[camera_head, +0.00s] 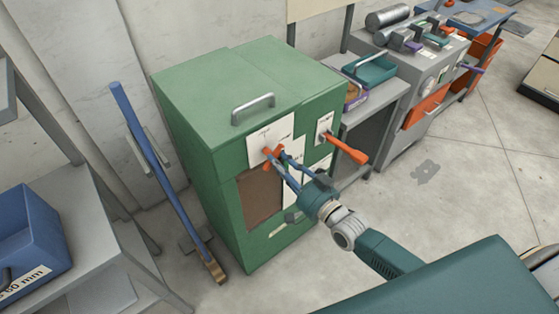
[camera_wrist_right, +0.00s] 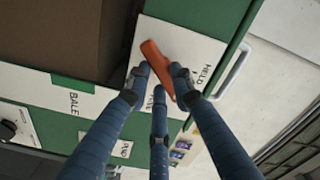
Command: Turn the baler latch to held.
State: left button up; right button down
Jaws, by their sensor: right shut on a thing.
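The green baler cabinet (camera_head: 215,105) stands in the middle of the head view, with white label plates on its front. Its orange latch (camera_head: 268,151) sits on the upper front plate. The latch also shows in the right wrist view (camera_wrist_right: 155,62), slanted across a white plate (camera_wrist_right: 190,45) that bears the word HELD. My right gripper (camera_head: 277,160) has its blue fingers closed around the latch, touching it from both sides. Some lettering on the plate is hidden behind the fingers. My left gripper is in neither view.
A second orange lever (camera_head: 345,148) sticks out from the cabinet's right side of the front. A blue-handled broom (camera_head: 150,155) leans at the left, beside a grey shelf with a blue bin (camera_head: 30,240). A workbench stands right of the cabinet.

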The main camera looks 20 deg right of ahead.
jog(key=n+p, duration=0.1)
jog(key=n, duration=0.7)
jog(key=shift+d+r+n+p, duration=0.1)
jog(key=shift+r+n+p, duration=0.05)
jog(key=shift+n+p, duration=0.2)
dwell(0.4)
jog(key=c, duration=1.5)
grip_release()
jog(key=v, duration=1.2)
jog(key=shift+r, duration=0.1)
